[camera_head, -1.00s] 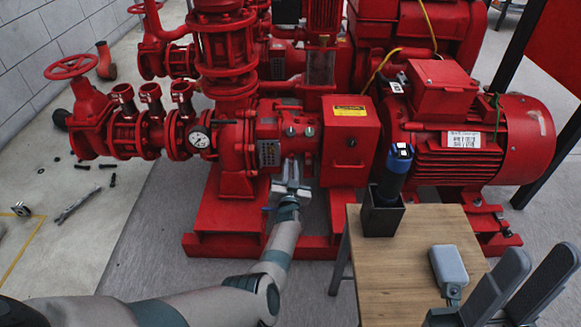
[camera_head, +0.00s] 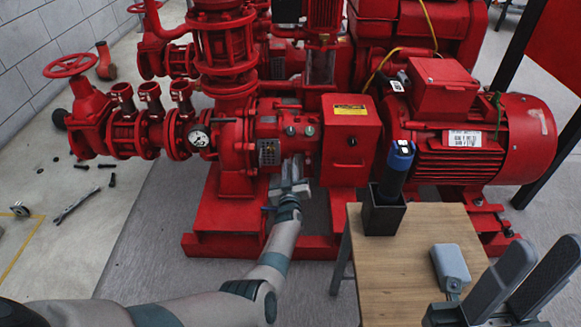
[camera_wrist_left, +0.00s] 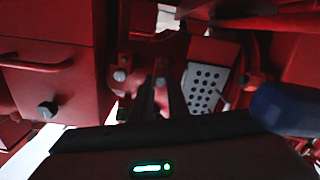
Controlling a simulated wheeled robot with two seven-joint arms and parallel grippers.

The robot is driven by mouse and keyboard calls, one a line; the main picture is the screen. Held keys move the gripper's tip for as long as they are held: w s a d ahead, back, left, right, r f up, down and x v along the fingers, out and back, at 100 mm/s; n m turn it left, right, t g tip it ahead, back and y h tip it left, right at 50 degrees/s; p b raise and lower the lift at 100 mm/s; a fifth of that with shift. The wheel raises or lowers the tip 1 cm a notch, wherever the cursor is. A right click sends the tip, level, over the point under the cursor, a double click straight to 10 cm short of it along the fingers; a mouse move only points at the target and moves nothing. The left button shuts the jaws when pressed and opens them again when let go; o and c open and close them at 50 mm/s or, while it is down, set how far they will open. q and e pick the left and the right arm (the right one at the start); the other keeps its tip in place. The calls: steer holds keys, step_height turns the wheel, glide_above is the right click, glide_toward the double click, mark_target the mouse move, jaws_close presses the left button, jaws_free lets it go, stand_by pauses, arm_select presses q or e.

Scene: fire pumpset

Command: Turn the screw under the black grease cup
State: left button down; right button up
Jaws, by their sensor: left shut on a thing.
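My left gripper (camera_head: 291,176) reaches up to the underside of the red pump casing (camera_head: 238,150), between the bearing section and the red guard box. Its jaws are shut on a small part there, apparently the screw, which the fingers hide. In the left wrist view the dark fingers (camera_wrist_left: 160,92) point up into a shadowed gap beside a perforated plate (camera_wrist_left: 204,88). I cannot make out the black grease cup clearly in either view. My right gripper (camera_head: 528,280) is at the lower right, its two grey fingers apart and empty.
A wooden table (camera_head: 425,255) stands right of my left arm, with a black holder (camera_head: 382,214) and a blue-topped device (camera_head: 397,165) in it. The red guard box (camera_head: 350,145) is close to the left gripper. Loose tools lie on the floor at left.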

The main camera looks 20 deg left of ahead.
arm_select(q)
steer(key=shift+n, duration=0.4)
steer(key=c, duration=1.7)
jaws_free()
steer(key=shift+s, duration=0.15)
